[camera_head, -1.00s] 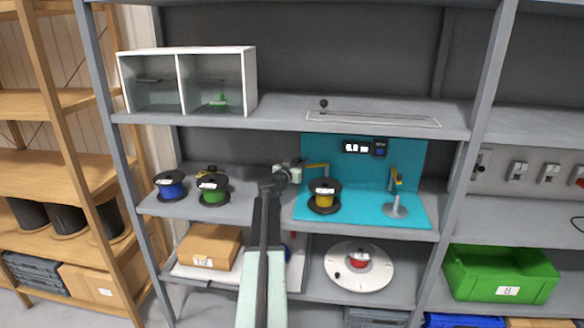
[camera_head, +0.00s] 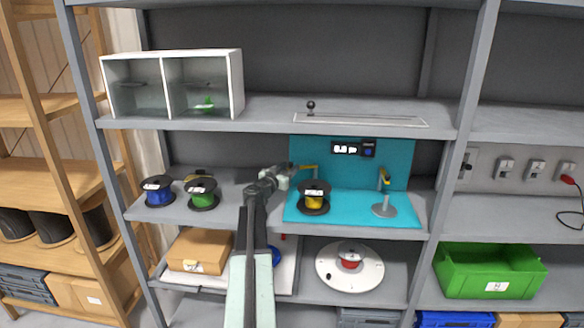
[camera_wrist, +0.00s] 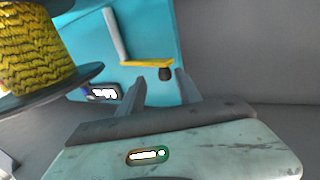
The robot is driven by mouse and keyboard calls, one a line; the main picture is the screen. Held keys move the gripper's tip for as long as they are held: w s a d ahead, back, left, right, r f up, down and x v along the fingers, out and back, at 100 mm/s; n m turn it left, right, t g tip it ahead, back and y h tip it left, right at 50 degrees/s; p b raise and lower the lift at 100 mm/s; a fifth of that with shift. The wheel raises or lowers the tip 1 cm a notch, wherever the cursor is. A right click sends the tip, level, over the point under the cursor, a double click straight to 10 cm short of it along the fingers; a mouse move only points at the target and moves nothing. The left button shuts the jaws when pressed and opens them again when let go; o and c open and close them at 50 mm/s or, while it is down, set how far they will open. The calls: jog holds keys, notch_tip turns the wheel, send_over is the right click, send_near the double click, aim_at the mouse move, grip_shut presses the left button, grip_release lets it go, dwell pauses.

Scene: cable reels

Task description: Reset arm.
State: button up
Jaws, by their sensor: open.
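My gripper (camera_head: 290,175) is in front of the middle shelf, at the left edge of the teal station (camera_head: 350,212). In the wrist view my gripper (camera_wrist: 160,85) has its two fingers apart with nothing between them. The yellow cable reel (camera_head: 313,197) stands on the teal base just right of my gripper. It also shows large at the left of the wrist view (camera_wrist: 35,50). A yellow-tipped arm on a grey post (camera_wrist: 145,64) lies beyond the fingers in the wrist view. Whether it is near the fingertips, I cannot tell.
A blue reel (camera_head: 158,191) and a green reel (camera_head: 202,192) stand left on the middle shelf. A white two-bay box (camera_head: 236,85) is above. Below are a cardboard box (camera_head: 199,250) and a white turntable (camera_head: 330,272) with a red reel (camera_head: 349,256). A green bin (camera_head: 490,275) is at right.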

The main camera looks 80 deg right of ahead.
jog(key=v, duration=0.4)
jog(key=shift+a, duration=0.3)
